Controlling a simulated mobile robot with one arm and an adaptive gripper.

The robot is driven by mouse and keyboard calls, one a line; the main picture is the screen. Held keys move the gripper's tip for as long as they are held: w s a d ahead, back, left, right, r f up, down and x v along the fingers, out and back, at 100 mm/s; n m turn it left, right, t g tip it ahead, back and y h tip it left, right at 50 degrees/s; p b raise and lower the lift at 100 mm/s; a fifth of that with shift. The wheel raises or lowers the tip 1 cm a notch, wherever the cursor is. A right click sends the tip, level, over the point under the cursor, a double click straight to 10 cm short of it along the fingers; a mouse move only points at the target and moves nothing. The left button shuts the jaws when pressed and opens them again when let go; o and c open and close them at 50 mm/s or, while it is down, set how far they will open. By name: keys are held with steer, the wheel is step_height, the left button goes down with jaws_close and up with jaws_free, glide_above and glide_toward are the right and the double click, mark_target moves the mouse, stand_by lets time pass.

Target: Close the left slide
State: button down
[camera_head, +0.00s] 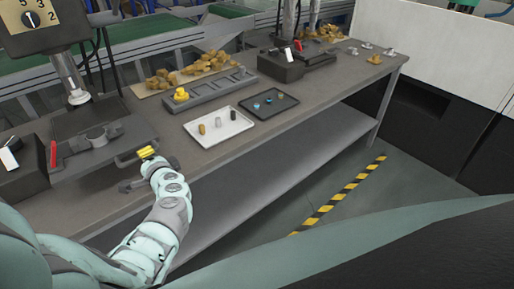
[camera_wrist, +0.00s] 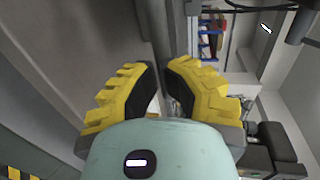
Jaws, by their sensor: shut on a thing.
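The left slide (camera_head: 97,138) appears to be the grey clamp-like fixture under the left machine's column, with a dark bar-shaped handle (camera_head: 125,159) towards the table's front edge. My gripper (camera_head: 147,152) has yellow fingers and is at the right end of this handle. It is shut on the handle. In the wrist view my gripper (camera_wrist: 163,85) shows its two yellow fingers with dark pads, with a gap in the picture between them. A small grey part shows between them, and my own wrist hides most of the grip. How far the slide stands out is hard to tell.
A machine head with a numbered dial (camera_head: 30,19) stands above. A white tray (camera_head: 240,133), a black tray (camera_head: 290,108) and a grey holder (camera_head: 222,88) lie to the right. The floor in front is clear.

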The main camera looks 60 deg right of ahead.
mark_target(127, 130)
steer(key=b+x, duration=0.4)
steer(key=x, duration=0.1)
steer(key=r+b+x, duration=0.1)
steer(key=b+x, duration=0.2)
steer(key=x, duration=0.2)
steer(key=r+b+x, duration=0.1)
steer(key=b+x, duration=0.3)
steer(key=x, duration=0.1)
steer(key=shift+w+r+b, duration=0.2)
steer(key=shift+w+b, duration=0.15)
steer(key=shift+w, duration=0.1)
steer(key=shift+w+d+r+b, duration=0.15)
steer(key=shift+w+b, duration=0.35)
steer(key=shift+w+d+r+b, duration=0.1)
steer(key=shift+w+d+b, duration=0.05)
steer(key=shift+w+b, duration=0.35)
